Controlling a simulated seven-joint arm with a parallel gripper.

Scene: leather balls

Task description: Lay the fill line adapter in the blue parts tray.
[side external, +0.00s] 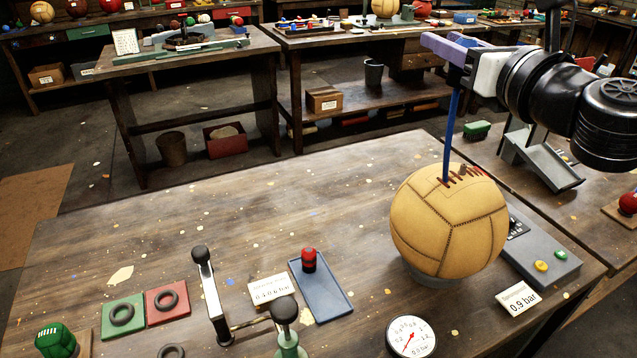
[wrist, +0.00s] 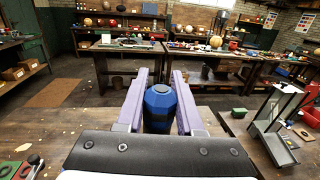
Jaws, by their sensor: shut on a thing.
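My gripper (side external: 447,50) is above and behind the leather ball, its purple fingers closed on a long blue piece (side external: 453,120). The piece hangs upright, its lower end at the lacing of the tan ball (side external: 450,225); I cannot tell if it touches. In the wrist view the blue piece (wrist: 160,108), faceted with a dark top, sits between the fingers (wrist: 160,76). The blue parts tray (side external: 328,298) lies on the bench left of the ball. A red and black fitting (side external: 309,260) stands at its far end. I cannot tell which piece is the fill line adapter.
Around the tray are a white label card (side external: 268,291), a black-handled lever (side external: 210,290) and a green-based, black-knobbed tool (side external: 286,325). A round gauge (side external: 411,337) is at the front. A grey control box (side external: 540,255) is right of the ball.

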